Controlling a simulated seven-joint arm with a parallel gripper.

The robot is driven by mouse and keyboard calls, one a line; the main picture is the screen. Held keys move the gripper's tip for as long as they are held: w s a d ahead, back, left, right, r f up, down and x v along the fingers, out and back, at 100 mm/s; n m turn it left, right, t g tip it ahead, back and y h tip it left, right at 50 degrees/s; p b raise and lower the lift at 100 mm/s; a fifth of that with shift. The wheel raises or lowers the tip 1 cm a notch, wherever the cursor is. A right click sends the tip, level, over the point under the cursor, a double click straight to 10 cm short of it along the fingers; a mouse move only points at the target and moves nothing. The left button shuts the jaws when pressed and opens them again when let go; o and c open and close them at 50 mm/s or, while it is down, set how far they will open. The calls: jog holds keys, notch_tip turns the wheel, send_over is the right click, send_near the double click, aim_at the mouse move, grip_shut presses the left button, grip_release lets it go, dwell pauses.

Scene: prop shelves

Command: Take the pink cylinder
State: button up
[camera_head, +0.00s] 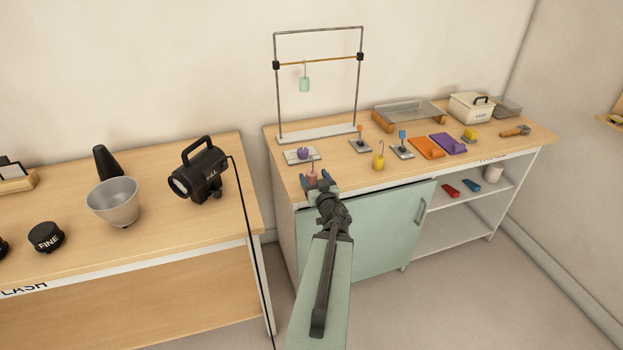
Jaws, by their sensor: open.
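The pink cylinder (312,179) stands near the front left edge of the right-hand table, with a thin upright wire on its top. My gripper (318,185) is open at the cylinder, its fingers seen on either side of the cylinder's lower part. My gripper and wrist hide the cylinder's base. I cannot tell whether the fingers touch it.
A yellow weight (379,161) stands to the right, and a small plate with a purple ball (302,154) lies behind. A metal frame (318,133) holds a hanging green cylinder (305,84). The green cabinet door (375,235) is below. A black lamp (200,173) stands on the left table.

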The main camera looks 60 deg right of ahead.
aim_at(312, 173)
jog(key=shift+x, duration=2.5)
jog(key=c, duration=1)
